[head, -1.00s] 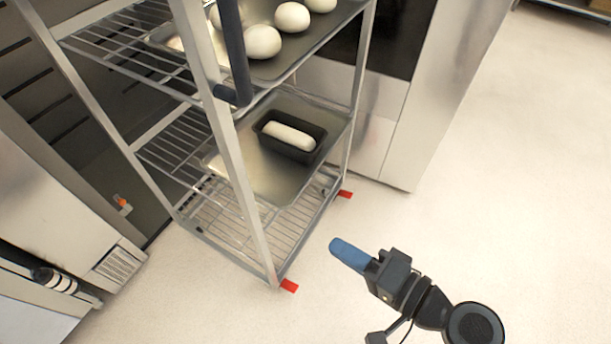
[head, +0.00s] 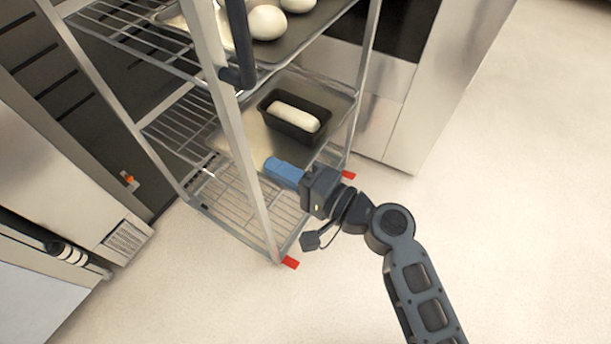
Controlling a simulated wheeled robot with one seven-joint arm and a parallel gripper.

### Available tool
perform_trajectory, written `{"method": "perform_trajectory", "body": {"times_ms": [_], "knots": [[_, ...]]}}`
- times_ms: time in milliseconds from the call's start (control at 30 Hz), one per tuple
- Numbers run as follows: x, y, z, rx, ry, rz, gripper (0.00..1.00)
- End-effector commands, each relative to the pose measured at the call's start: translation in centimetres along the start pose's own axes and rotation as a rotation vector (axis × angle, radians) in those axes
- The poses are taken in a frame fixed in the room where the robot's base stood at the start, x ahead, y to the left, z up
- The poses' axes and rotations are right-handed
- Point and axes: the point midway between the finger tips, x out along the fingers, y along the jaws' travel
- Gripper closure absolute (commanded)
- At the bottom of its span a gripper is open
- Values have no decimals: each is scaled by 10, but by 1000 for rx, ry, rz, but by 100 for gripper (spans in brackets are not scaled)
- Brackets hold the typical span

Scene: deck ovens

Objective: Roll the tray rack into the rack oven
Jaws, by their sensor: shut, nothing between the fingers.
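The tray rack (head: 263,196) is an upright metal frame with wire shelves, a dark vertical handle (head: 238,45) on its near post and red pedals (head: 290,262) at its foot. It carries a tray with round dough pieces and, below, a tray (head: 240,150) with a dark loaf tin (head: 295,118). My gripper (head: 272,166) has blue fingers, shut and empty. In the picture it overlaps the rack's right side, below the tin and right of the near post; I cannot tell whether it touches. The rack oven (head: 75,100) appears to be the open dark chamber behind the rack at the left.
A steel oven cabinet (head: 415,90) stands close behind the rack on the right. At the left is a steel panel with a vent grille (head: 124,238) and a dark bar handle. The pale floor (head: 530,200) at the right is clear.

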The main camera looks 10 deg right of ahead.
Motion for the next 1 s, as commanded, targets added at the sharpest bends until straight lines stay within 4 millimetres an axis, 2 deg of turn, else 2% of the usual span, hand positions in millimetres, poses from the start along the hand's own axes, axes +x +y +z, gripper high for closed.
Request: {"method": "perform_trajectory", "body": {"times_ms": [100, 233, 767, 867, 1000], "knots": [[18, -2, 0, 0, -2, 0, 100], [29, -1, 0, 1, 0, 0, 100], [36, 0, 0, 0, 1, 0, 100], [41, 1, 0, 0, 0, -1, 100], [57, 2, 0, -2, -1, -1, 100]]}}
